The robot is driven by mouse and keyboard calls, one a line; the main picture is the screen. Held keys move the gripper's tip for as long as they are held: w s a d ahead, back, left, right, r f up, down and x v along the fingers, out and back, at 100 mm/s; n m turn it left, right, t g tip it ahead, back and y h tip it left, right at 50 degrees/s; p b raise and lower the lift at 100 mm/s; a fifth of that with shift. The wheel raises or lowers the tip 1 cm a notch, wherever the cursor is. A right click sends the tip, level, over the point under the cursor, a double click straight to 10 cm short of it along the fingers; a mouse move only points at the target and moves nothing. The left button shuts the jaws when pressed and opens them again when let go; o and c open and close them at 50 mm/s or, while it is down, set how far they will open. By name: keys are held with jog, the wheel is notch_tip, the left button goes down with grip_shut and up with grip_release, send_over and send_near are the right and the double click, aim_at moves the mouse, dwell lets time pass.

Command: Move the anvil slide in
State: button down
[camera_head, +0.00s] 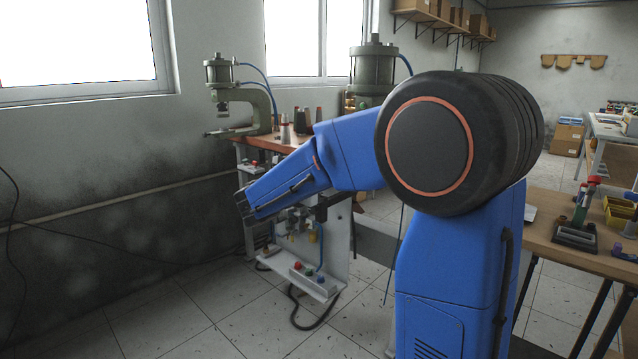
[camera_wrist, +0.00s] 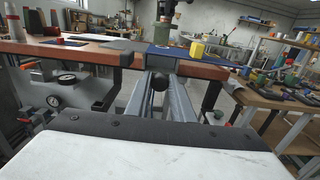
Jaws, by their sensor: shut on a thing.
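My gripper (camera_wrist: 160,88) shows in the wrist view with its grey fingers reaching forward to the bench's front edge. It is shut on a dark round knob (camera_wrist: 159,80), which appears to be the handle of the anvil slide. The slide itself, at the bench edge behind the knob, is mostly hidden by the fingers. The green press column (camera_wrist: 166,12) rises behind it, by a blue mat (camera_wrist: 177,54). In the head view one green press (camera_head: 374,68) stands behind my arm, its lower part hidden; I cannot make out my gripper there.
A second green press (camera_head: 220,75) stands to the left, with several cones beside it. A white panel (camera_head: 308,282) with buttons is below the bench. A yellow object (camera_wrist: 197,50) is on the bench. A wooden table (camera_head: 560,225) with tools is at the right.

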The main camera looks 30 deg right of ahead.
jog(key=x, duration=0.6)
jog(key=shift+d+r, duration=0.1)
jog(key=shift+d, duration=0.1)
jog(key=c, duration=1.6)
grip_release()
jog(key=shift+w+d, duration=0.1)
jog(key=shift+d, duration=0.05)
jog(key=shift+o, duration=0.2)
jog(key=v, duration=1.7)
jog(key=shift+a, duration=0.25)
